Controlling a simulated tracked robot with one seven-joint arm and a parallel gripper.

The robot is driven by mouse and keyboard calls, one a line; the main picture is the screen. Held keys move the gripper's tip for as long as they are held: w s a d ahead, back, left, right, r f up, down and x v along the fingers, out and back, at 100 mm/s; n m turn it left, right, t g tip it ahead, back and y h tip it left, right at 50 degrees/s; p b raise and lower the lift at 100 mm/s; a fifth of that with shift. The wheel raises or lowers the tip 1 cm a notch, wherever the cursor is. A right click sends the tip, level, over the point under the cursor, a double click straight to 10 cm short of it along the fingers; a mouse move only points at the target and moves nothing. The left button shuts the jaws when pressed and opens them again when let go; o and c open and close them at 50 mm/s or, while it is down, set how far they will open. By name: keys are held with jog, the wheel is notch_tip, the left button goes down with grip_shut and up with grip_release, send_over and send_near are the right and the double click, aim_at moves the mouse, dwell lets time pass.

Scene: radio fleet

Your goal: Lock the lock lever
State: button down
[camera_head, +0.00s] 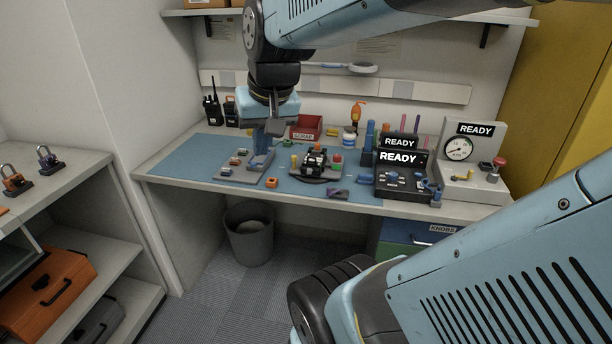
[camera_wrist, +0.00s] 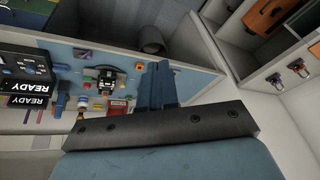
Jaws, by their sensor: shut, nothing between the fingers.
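My gripper (camera_head: 266,138) hangs over the left part of the workbench, above a grey board (camera_head: 228,172) with small orange and blue parts. Its blue fingers are together and empty; they also show in the wrist view (camera_wrist: 160,84). A blue piece (camera_head: 260,160) shows on the board just below the fingertips; I cannot tell if they touch. A round dark fixture (camera_head: 316,161) holding a black device stands right of the board, and also shows in the wrist view (camera_wrist: 107,78). I cannot tell for certain which part is the lock lever.
A black tester (camera_head: 402,182) with READY displays and a gauge panel (camera_head: 470,150) stand at the right. A red bin (camera_head: 306,127) and radios (camera_head: 212,110) are at the back. The blue mat (camera_head: 185,153) has free room at its left. A shelf overhangs the bench.

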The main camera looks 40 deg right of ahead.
jog(key=w+d+f+m+g+y, duration=0.2)
jog(key=w+d+f+m, duration=0.4)
jog(key=d, duration=0.3)
jog(key=m+t+y, duration=0.2)
jog(key=m+y, duration=0.2)
jog(key=m, duration=0.9)
send_over(331, 192)
jog(key=s+d, duration=0.2)
jog(key=s, duration=0.3)
notch_tip(331, 192, down, 9)
jog(key=s+d+f+m+t, duration=0.2)
jog(key=s+d+f+m, duration=0.3)
jog(key=d, duration=0.3)
jog(key=shift+d+f+t+y, duration=0.2)
jog(key=shift+f+t+y, duration=0.1)
jog(key=shift+f, duration=0.2)
jog(key=shift+a, duration=0.1)
jog(key=x, duration=1)
jog(key=shift+f, duration=0.1)
jog(key=shift+w+a, duration=0.8)
jog(key=shift+a, duration=0.05)
jog(key=shift+w+a, duration=0.5)
jog(key=shift+w, duration=0.05)
